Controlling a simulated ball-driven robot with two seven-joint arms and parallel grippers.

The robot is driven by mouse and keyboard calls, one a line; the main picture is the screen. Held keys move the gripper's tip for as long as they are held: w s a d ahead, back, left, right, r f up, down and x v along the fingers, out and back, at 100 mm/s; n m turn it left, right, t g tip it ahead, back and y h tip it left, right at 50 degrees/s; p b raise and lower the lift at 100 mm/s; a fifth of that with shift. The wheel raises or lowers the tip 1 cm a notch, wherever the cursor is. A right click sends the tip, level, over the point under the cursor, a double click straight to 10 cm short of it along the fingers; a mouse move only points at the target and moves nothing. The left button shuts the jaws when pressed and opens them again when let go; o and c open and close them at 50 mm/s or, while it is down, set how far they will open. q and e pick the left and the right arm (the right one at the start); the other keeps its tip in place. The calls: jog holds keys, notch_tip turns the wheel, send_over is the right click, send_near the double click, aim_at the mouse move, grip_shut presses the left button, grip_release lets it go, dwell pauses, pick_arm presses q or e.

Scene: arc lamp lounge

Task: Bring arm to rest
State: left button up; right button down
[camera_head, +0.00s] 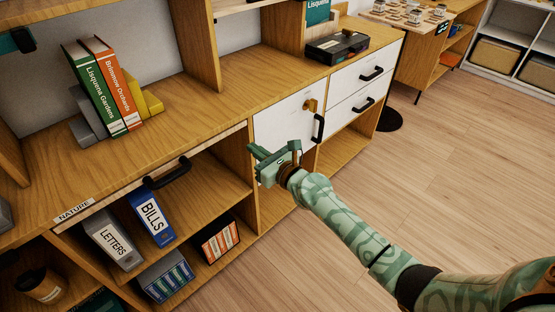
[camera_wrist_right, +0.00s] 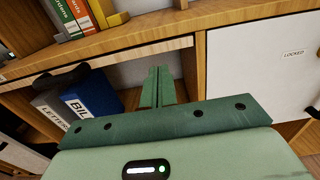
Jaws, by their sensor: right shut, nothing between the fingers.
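My right arm (camera_head: 350,220) reaches in from the lower right in the head view. Its green gripper (camera_head: 257,165) is in front of the wooden cabinet, near the left edge of the white door (camera_head: 285,122). In the wrist view the gripper (camera_wrist_right: 157,82) points towards the open compartment, its two fingers together with nothing between them. I cannot tell whether the fingertips touch the cabinet. My left gripper does not show clearly in either view.
The white door has a black handle (camera_head: 318,128) and a brass-coloured piece (camera_head: 310,104). Books (camera_head: 105,85) stand on the cabinet top (camera_head: 185,105). Binders, including a blue one (camera_head: 151,217), stand below. A black case (camera_head: 337,48) lies further right. Open wooden floor (camera_head: 455,170) spreads to the right.

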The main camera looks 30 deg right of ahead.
jog(key=v, duration=0.6)
jog(key=s+d+f+n+g+h, duration=0.1)
jog(key=s+d+f+n+g, duration=0.15)
jog(key=f+n, duration=0.6)
jog(key=s+d+f+n+g+h, duration=0.1)
jog(key=s+f+n+g+h, duration=0.15)
jog(key=f+n, duration=0.65)
jog(key=s+d+f+n+g, duration=0.1)
jog(key=s+f+n+g, duration=0.6)
jog(key=s+f, duration=0.95)
jog(key=s+f+n+g+h, duration=0.1)
jog(key=s+f+n, duration=0.4)
jog(key=s, duration=0.6)
jog(key=s+f+n+g+h, duration=0.1)
jog(key=s+f+n, duration=0.3)
jog(key=s, duration=0.6)
jog(key=s+a+n+g, duration=0.2)
jog(key=s+g, duration=0.2)
jog(key=s, duration=2.2)
jog(key=shift+n+g+p, duration=0.3)
jog(key=shift+n+p, duration=0.05)
